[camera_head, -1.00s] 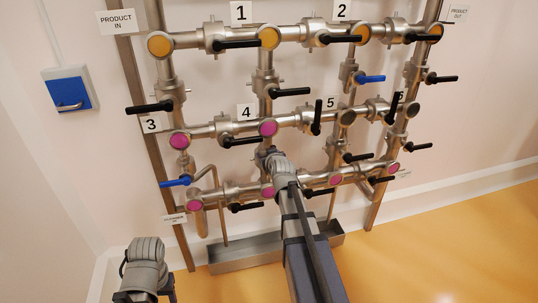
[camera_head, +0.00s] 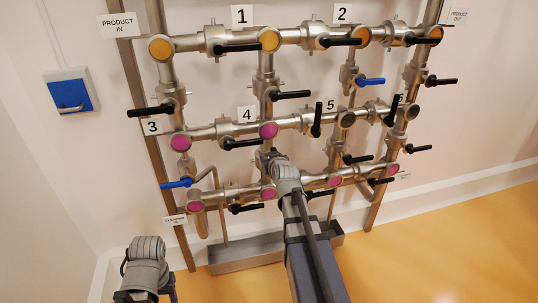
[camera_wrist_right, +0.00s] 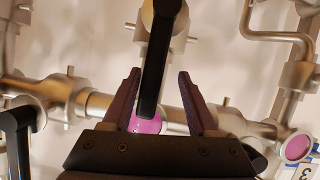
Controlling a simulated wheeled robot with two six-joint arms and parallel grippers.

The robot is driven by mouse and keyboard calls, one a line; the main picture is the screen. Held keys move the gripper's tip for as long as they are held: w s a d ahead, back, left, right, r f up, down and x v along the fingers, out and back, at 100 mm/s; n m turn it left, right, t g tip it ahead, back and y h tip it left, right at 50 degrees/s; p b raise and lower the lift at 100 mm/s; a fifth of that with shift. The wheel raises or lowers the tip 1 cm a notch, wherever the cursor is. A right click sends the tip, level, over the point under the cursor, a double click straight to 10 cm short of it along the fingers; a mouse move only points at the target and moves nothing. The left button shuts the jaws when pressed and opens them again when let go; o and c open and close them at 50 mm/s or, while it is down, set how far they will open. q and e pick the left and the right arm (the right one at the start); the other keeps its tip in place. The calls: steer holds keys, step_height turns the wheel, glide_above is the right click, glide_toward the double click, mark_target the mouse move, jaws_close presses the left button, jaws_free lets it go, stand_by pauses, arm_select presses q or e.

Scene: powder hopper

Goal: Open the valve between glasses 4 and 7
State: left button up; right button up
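The number 4 plate (camera_head: 246,114) is beside a pink sight glass (camera_head: 269,130) on the middle pipe row. A vertical pipe runs down from it to a lower pink glass (camera_head: 268,194); I see no 7 plate. My right gripper (camera_head: 270,158) is in front of this pipe and hides its valve in the head view. In the right wrist view, which looks upside down, a black valve handle (camera_wrist_right: 154,65) lies between the two open fingers of my right gripper (camera_wrist_right: 158,78). The handle runs roughly along the pipe, its end over the pink glass (camera_wrist_right: 147,121).
Other black handles stick out nearby, one below plate 4 (camera_head: 242,143) and one on the lower row (camera_head: 245,208). A blue handle (camera_head: 176,183) is at the left. A metal trough (camera_head: 235,258) stands on the floor below the pipes.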

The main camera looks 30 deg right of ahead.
steer(key=p+v, duration=0.1)
steer(key=v, duration=0.4)
steer(key=shift+a+f, duration=0.1)
stand_by(0.3)
